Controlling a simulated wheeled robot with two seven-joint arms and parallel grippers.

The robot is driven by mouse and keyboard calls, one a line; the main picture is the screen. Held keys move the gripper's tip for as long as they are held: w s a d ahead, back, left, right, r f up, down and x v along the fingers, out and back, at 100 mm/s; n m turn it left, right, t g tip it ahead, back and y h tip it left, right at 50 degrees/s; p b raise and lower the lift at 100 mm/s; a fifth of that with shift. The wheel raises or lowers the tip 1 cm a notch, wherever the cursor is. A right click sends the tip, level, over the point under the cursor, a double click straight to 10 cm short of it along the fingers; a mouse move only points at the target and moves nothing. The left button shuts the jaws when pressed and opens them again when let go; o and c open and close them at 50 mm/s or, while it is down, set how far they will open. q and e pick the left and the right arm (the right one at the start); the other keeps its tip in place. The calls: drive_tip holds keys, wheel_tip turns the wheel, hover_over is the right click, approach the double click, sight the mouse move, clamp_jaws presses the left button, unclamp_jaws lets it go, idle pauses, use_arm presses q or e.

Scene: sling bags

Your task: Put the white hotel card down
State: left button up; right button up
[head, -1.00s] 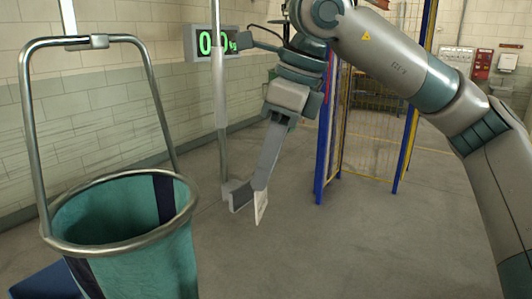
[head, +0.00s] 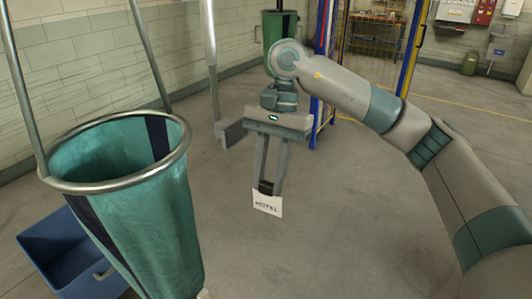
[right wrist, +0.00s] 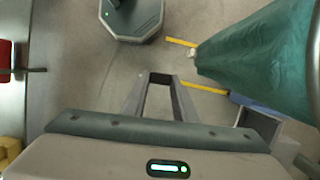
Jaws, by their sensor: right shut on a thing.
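The white hotel card (head: 267,202) shows its face with dark "HOTEL" lettering in the head view. It hangs below my right gripper (head: 268,188), whose two long fingers point down and are shut on its upper edge. The card is in the air over the grey floor, slightly tilted. In the right wrist view my right gripper (right wrist: 160,77) shows its fingers meeting at the tips, and the card cannot be made out there. My left gripper is not in view.
A large green sling bag (head: 120,200) on a metal frame stands at left, beside a blue bin (head: 60,255). Another green bag (head: 281,28) hangs at the back. A grey post (head: 211,80) and a blue fence post (head: 320,80) stand behind. The floor at centre is clear.

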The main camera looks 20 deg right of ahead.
sight(272, 202)
drive_tip(key=f+n, duration=0.2)
drive_tip(key=f+n+h, duration=0.1)
drive_tip(key=f+n, duration=0.1)
drive_tip(key=f, duration=0.1)
drive_tip(key=d+f+n, duration=0.1)
drive_tip(key=f, duration=0.1)
drive_tip(key=shift+w+f+n+g, duration=0.3)
drive_tip(key=shift+f+n+g, duration=0.05)
drive_tip(key=shift+n+g, duration=0.05)
wheel_tip(272, 202, down, 6)
drive_tip(key=d+n+h+b, duration=0.1)
drive_tip(key=n+b, duration=0.1)
drive_tip(key=n, duration=0.1)
drive_tip(key=shift+w+f+n, duration=0.15)
drive_tip(key=shift+n, duration=0.15)
drive_tip(key=shift+d, duration=0.1)
